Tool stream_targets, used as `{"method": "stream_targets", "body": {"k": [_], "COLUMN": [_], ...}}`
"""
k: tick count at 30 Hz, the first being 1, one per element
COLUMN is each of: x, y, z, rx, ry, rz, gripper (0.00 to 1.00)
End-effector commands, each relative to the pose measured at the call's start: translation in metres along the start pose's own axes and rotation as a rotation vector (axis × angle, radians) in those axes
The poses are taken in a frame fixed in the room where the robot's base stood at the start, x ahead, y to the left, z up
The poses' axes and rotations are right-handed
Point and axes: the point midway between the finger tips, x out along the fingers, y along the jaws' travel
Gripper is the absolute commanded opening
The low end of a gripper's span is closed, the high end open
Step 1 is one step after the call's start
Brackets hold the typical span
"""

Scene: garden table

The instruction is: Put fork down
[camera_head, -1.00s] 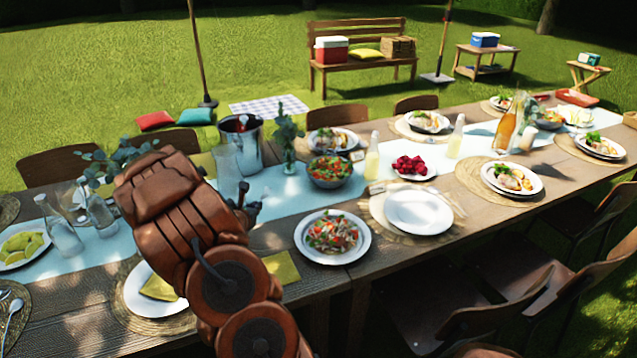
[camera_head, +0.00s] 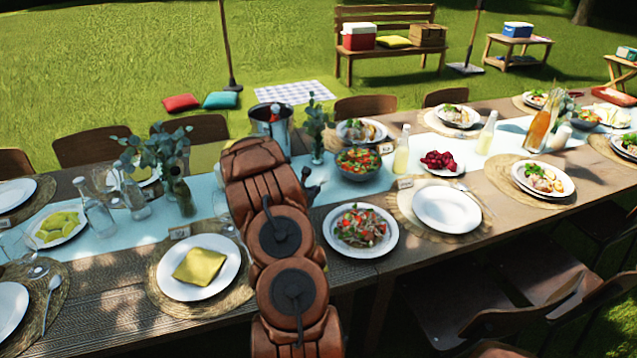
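My gripper (camera_head: 313,186) shows only as a small dark part beside my arm over the table's middle. My arm hides the rest, so I cannot see its fingers or whether it holds a fork. A white empty plate (camera_head: 446,210) lies on a woven placemat (camera_head: 405,212) to the right of my gripper. A thin utensil (camera_head: 474,194) lies at that plate's right side; I cannot tell if it is a fork. Another white plate (camera_head: 174,286) with a folded yellow napkin (camera_head: 199,266) lies on a placemat to the left.
A salad plate (camera_head: 361,230) and a salad bowl (camera_head: 358,163) stand close to the right of my arm. A metal ice bucket (camera_head: 271,127), dark bottle (camera_head: 182,195) and clear bottles (camera_head: 98,217) stand around it. Chairs line both sides of the wooden table.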

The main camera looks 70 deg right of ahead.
Motion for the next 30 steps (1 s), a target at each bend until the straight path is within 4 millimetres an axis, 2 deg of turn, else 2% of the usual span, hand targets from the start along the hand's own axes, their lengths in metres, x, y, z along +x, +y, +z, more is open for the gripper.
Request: {"method": "stream_targets", "body": {"k": [7, 18, 30], "x": [0.031, 0.069, 0.079], "y": [0.01, 0.025, 0.027], "z": [0.012, 0.021, 0.018], "rx": [0.006, 0.005, 0.001], "ry": [-0.001, 0.0, 0.001], "rz": [-0.003, -0.002, -0.004], "gripper": [0.0, 0.0, 0.0]}}
